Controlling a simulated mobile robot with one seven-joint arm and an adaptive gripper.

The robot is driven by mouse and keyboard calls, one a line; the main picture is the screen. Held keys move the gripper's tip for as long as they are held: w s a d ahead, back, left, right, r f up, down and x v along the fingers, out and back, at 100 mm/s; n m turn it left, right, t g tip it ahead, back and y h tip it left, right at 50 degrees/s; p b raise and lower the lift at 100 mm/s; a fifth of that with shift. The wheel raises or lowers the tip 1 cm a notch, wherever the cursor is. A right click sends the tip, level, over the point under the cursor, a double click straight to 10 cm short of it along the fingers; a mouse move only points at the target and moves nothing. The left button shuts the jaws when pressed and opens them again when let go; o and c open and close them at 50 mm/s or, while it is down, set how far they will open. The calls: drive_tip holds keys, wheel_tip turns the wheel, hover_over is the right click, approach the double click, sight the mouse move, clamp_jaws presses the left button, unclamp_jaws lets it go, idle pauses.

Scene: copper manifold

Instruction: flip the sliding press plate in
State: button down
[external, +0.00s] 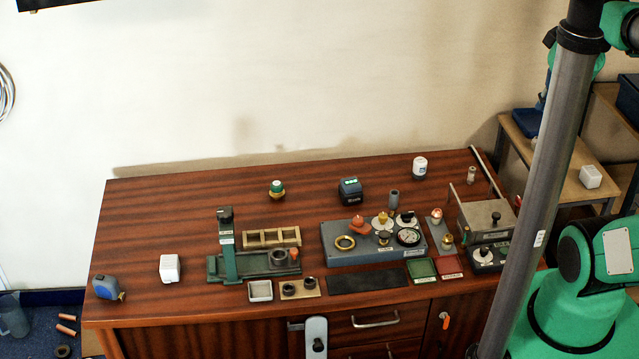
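A small green bench press (229,262) stands on the wooden workbench, left of the middle. It has an upright post with a black head (225,215) and a long low base reaching right. A dark plate with a round ring or cup (279,257) sits at the right part of the base, apart from the post. A small orange knob (294,254) is beside it. I take this plate to be the sliding press plate; its exact outline is too small to tell. Green parts of my body show at the right edge. My gripper is not visible, and nothing of mine touches the press.
A brass-coloured divided tray (271,237) stands behind the press. In front are a small light tray (260,290) and a holder (298,288). A grey gauge block (373,240) is to the right.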

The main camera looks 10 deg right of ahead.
drive_tip(key=w+a+f+m+g+y+b, duration=0.1)
drive_tip(key=w+a+f+m+g+y, duration=0.15)
drive_tip(key=w+a+f, duration=0.7)
drive_tip(key=w+a+f+m+g+y, duration=0.3)
drive_tip(key=w+a+f, duration=0.4)
drive_tip(key=w+a, duration=0.55)
drive_tip(key=w+a+f+m+g, duration=0.1)
drive_tip(key=a+f, duration=0.4)
drive_tip(key=f, duration=0.5)
drive_tip(key=w+a+f+m+g+y+b, duration=0.1)
drive_tip(key=w+a+f+m, duration=0.2)
drive_tip(key=f, duration=0.7)
drive_tip(key=w+a+f+m+g, duration=0.1)
drive_tip(key=w+a+f+m, duration=0.2)
drive_tip(key=a+f, duration=0.4)
wheel_tip(320, 180, down, 3)
drive_tip(key=shift+w+a, duration=0.2)
drive_tip(key=shift+w, duration=0.1)
drive_tip(key=shift+g+y, duration=0.25)
